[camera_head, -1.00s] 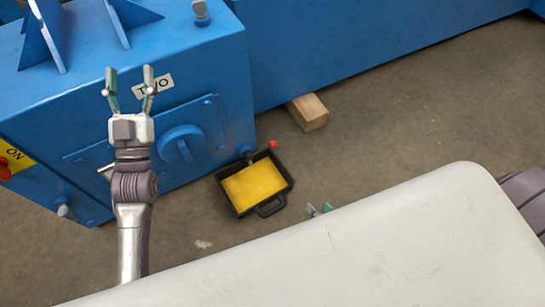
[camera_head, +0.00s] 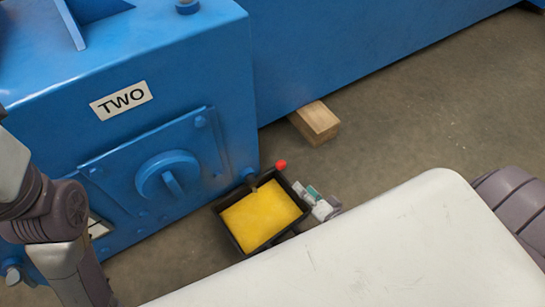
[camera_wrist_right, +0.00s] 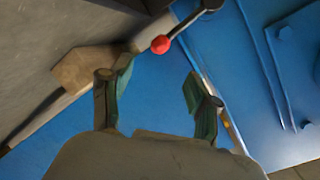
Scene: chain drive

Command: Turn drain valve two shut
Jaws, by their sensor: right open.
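The drain valve has a red ball knob (camera_head: 281,165) by the low corner of the blue housing marked TWO, at the tray's far edge. In the right wrist view the red knob (camera_wrist_right: 160,45) sits on a dark lever, ahead of and between my fingertips but beyond them. My right gripper (camera_head: 304,191) is low at the tray's right side, just below and right of the knob; its open fingers (camera_wrist_right: 157,80) hold nothing. In the head view the tray hides most of the valve body. My left arm enters at the left edge, its gripper out of frame.
A black tray (camera_head: 229,238) with yellow contents stands on the floor below the valve. A wooden block (camera_head: 316,122) lies under the blue frame behind. A round-handled cover (camera_head: 167,174) is on the housing front. A pale surface fills the lower right.

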